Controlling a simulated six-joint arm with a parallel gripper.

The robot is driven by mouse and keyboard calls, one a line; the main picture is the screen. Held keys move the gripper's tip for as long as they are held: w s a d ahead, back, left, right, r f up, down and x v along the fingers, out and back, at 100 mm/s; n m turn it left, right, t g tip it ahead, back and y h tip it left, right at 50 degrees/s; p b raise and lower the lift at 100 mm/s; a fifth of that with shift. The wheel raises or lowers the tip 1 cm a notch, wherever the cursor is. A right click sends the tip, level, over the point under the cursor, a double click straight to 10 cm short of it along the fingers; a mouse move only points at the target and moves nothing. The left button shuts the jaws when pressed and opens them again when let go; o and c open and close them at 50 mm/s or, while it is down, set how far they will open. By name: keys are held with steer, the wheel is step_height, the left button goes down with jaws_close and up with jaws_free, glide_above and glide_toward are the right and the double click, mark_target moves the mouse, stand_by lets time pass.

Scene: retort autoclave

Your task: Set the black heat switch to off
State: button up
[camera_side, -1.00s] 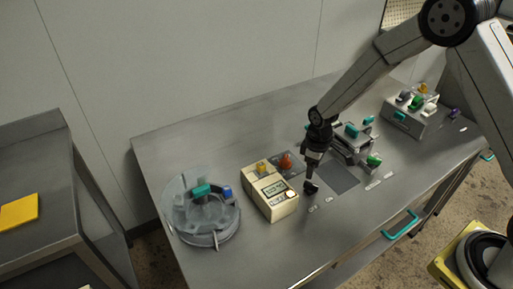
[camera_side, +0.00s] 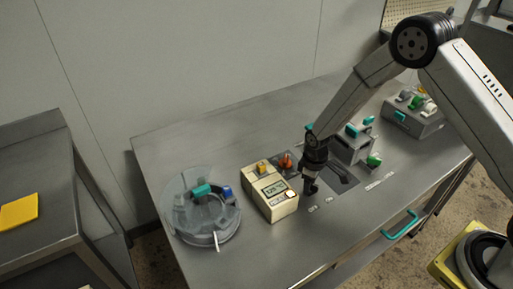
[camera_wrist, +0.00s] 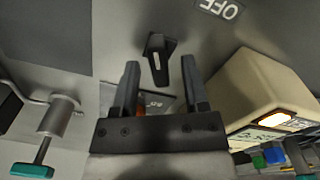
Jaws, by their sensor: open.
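The black heat switch (camera_wrist: 158,52) is a small black lever in the wrist view, just beyond and between my fingertips. A plate reading OFF (camera_wrist: 228,8), upside down in this view, lies on the bench top to its right. My gripper (camera_wrist: 160,64) is open, with a finger on either side of the line to the switch; I cannot tell whether either touches it. In the side view my gripper (camera_side: 310,184) is low over the bench, and the switch there is hard to separate from the dark fingers.
A cream control box (camera_side: 270,205) with a lit display stands close left of my gripper. A round grey vessel (camera_side: 202,238) is further left. Grey fixtures with teal and green handles (camera_side: 352,146) stand to the right.

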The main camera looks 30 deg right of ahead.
jaws_close()
steer(key=shift+m, duration=0.5)
steer(key=m, duration=0.4)
steer(key=shift+d+m, duration=0.1)
steer(key=shift+m, duration=0.2)
steer(key=m, duration=0.5)
steer(key=shift+d+m, duration=0.1)
steer(key=shift+m, duration=0.2)
jaws_free()
steer(key=shift+r, duration=0.1)
